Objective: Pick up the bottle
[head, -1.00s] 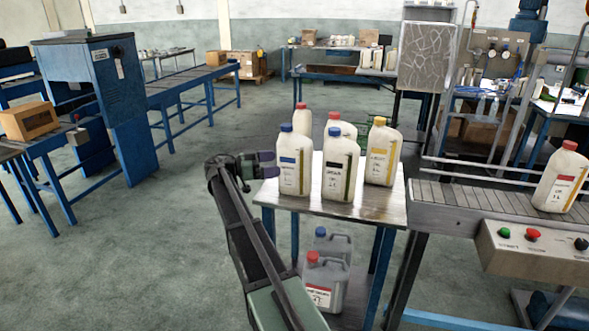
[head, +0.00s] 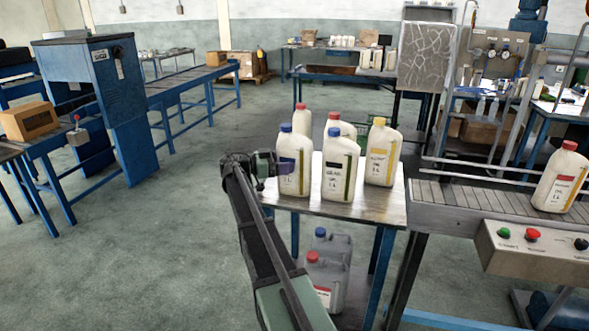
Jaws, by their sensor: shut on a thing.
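A white bottle with a blue cap and a blue label band (head: 298,178) stands upright at the front left of a small metal table (head: 392,207). The bottle appears to be still on the tabletop. Close to its right stands another blue-capped white bottle (head: 340,170) with a dark green band. A yellow-capped bottle (head: 384,155) is further right. Two red-capped bottles, one at back left (head: 302,118) and one in the middle (head: 335,121), stand behind.
Grey jugs, one red-capped (head: 323,283) and one blue-capped (head: 333,243), stand on the lower shelf. The floor to the left is clear.

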